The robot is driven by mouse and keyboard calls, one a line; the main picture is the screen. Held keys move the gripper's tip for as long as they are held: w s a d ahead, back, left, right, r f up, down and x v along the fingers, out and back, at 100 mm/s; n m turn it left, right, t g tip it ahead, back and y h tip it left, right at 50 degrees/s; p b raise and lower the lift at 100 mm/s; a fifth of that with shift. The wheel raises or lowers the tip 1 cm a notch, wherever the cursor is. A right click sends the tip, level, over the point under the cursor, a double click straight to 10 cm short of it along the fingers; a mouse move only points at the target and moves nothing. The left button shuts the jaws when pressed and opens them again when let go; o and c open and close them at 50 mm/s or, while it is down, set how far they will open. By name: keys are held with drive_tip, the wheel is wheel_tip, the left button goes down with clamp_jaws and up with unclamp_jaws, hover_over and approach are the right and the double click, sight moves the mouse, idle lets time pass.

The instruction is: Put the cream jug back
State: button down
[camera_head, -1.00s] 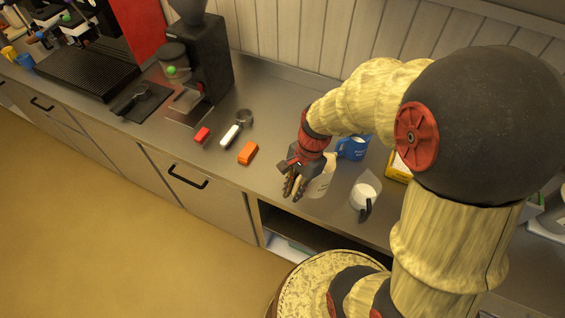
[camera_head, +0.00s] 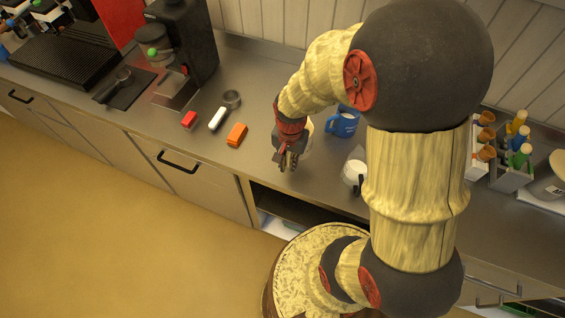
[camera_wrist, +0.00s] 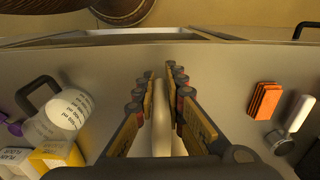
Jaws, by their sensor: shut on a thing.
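My gripper (camera_head: 287,163) is low over the steel counter near its front edge. Its fingers are closed around a slim cream-coloured part, seen between them in the wrist view (camera_wrist: 164,125). This looks like part of the cream jug (camera_head: 307,138), whose pale body shows only in part behind my gripper in the head view. The rest of the jug is hidden by the fingers and wrist. I cannot tell whether it touches the counter.
A clear measuring jug with white contents and a dark handle (camera_head: 354,172) stands to the right. A blue mug (camera_head: 344,121) is behind it. To the left lie an orange block (camera_head: 236,134), a portafilter (camera_head: 218,118) and a red block (camera_head: 189,120). An open shelf lies below the front edge.

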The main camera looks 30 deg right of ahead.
drive_tip(key=w+f, duration=0.3)
drive_tip(key=f, duration=0.1)
drive_tip(key=w+d+f, duration=0.1)
drive_tip(key=w+f, duration=0.1)
drive_tip(key=shift+w+f+b, duration=0.15)
drive_tip(key=shift+w+b, duration=0.2)
drive_tip(key=shift+b, duration=0.05)
drive_tip(key=shift+w+f, duration=0.1)
drive_tip(key=shift+f, duration=1.45)
drive_tip(key=shift+f, duration=0.1)
drive_tip(key=c, duration=1.8)
unclamp_jaws()
drive_tip(key=shift+c, duration=0.2)
